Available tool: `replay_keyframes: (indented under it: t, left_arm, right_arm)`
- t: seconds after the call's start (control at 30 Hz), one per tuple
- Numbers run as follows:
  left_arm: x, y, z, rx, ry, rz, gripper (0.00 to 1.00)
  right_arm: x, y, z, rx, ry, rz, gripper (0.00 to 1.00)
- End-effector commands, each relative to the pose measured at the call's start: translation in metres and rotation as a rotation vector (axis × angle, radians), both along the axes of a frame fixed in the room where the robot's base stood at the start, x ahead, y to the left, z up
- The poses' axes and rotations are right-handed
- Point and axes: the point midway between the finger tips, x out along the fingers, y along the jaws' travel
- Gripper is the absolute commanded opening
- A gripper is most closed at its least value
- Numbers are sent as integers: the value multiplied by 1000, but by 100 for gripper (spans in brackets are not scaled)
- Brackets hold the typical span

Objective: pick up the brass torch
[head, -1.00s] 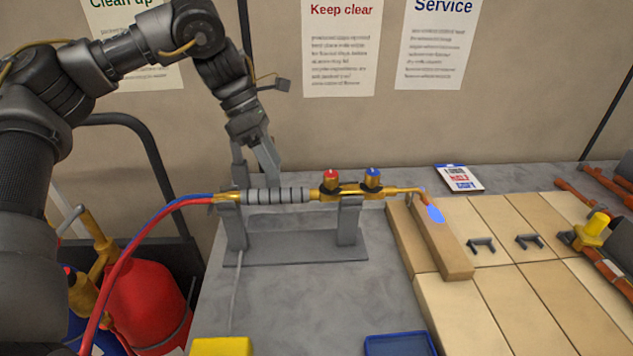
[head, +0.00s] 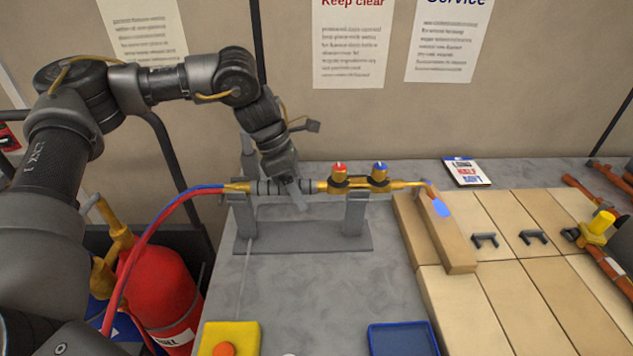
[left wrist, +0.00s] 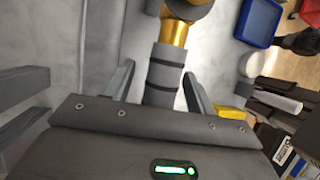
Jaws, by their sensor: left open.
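The brass torch (head: 350,186) lies level on a grey two-post stand (head: 305,241), with a red knob, a blue knob and a ribbed grey handle. In the left wrist view the handle (left wrist: 163,72) and brass part (left wrist: 174,32) lie between the spread fingers, with gaps visible at both sides. My right gripper is not in view.
Tan bricks (head: 495,255) lie right of the stand, with copper pipes (head: 612,262) beyond. A blue tray (head: 402,340) and a yellow block (head: 230,338) are at the front. A red cylinder (head: 160,290) stands at left. Bare bench lies in front of the stand.

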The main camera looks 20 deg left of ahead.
Motion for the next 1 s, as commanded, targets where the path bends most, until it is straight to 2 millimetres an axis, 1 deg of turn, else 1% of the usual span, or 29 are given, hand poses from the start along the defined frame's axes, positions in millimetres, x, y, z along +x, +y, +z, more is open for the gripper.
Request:
replay_keyframes:
  t: [0.1,0.33,0.73,1.0]
  left_arm:
    - [0,-3,-7,1,0,0,56]
    - [0,-4,-9,0,0,-1,56]
    - [0,-4,-8,0,-1,0,4]
    - [1,-5,-5,-3,-5,-1,3]
  right_arm:
    - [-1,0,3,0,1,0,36]
    - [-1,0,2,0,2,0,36]
    - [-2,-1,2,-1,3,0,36]
    - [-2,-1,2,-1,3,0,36]
